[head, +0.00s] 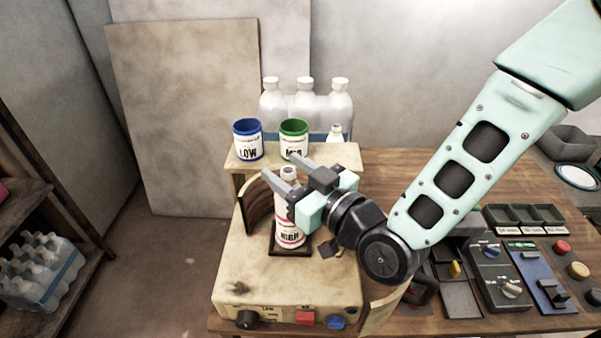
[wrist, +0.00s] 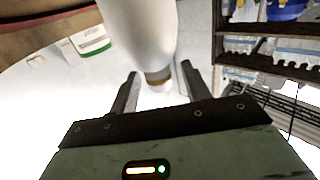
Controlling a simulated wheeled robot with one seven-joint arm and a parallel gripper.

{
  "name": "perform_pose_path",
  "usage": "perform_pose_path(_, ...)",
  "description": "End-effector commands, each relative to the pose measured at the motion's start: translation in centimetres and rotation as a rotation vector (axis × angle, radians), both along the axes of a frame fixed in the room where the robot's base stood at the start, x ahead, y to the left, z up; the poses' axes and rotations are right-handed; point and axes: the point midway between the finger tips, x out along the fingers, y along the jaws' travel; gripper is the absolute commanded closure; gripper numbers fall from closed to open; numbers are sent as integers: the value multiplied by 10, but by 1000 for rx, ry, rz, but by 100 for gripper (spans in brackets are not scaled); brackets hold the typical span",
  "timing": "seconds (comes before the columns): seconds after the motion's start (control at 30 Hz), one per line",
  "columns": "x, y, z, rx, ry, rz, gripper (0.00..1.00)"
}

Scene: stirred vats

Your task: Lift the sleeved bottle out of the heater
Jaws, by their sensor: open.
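The bottle (head: 290,215) is white with a pink band and a dark label that seems to read HIGH. It stands upright on a dark square plate (head: 275,250) on top of the cream heater (head: 245,275). My gripper (head: 275,182) is open, with its two fingers at the upper part of the bottle, one on each side in the head view. In the wrist view the pale bottle (wrist: 145,35) comes down between the open fingers (wrist: 160,90). Whether either finger touches it I cannot tell. My gripper hides part of the bottle's right side.
A blue LOW cup (head: 248,142) and a green cup (head: 293,140) stand on a raised cream shelf (head: 235,166) behind the bottle. A curved brown guard (head: 256,212) rises just left of it. Control boxes (head: 497,275) crowd the wooden table at right.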

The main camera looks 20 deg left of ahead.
Motion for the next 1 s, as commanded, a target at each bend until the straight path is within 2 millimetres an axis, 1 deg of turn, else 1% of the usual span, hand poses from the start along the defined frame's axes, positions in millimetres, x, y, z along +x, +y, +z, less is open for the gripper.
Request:
perform_pose_path(0.27,1,1,-1,-1,1,0,53)
perform_pose_path(0.3,1,1,-1,-1,1,0,64)
perform_pose_path(0.37,1,1,-1,-1,1,0,81)
perform_pose_path(0.4,1,1,-1,-1,1,0,92)
perform_pose_path(0.43,1,1,-1,-1,1,0,100)
perform_pose_path(0.5,1,1,-1,-1,1,0,100)
perform_pose_path(0.53,1,1,0,-1,1,0,85)
perform_pose_path(0.57,1,1,0,-1,1,0,94)
perform_pose_path(0.6,1,1,0,-1,1,0,99)
perform_pose_path(0.77,1,1,2,0,0,1,99)
perform_pose_path(1.0,1,1,17,-1,-1,1,99)
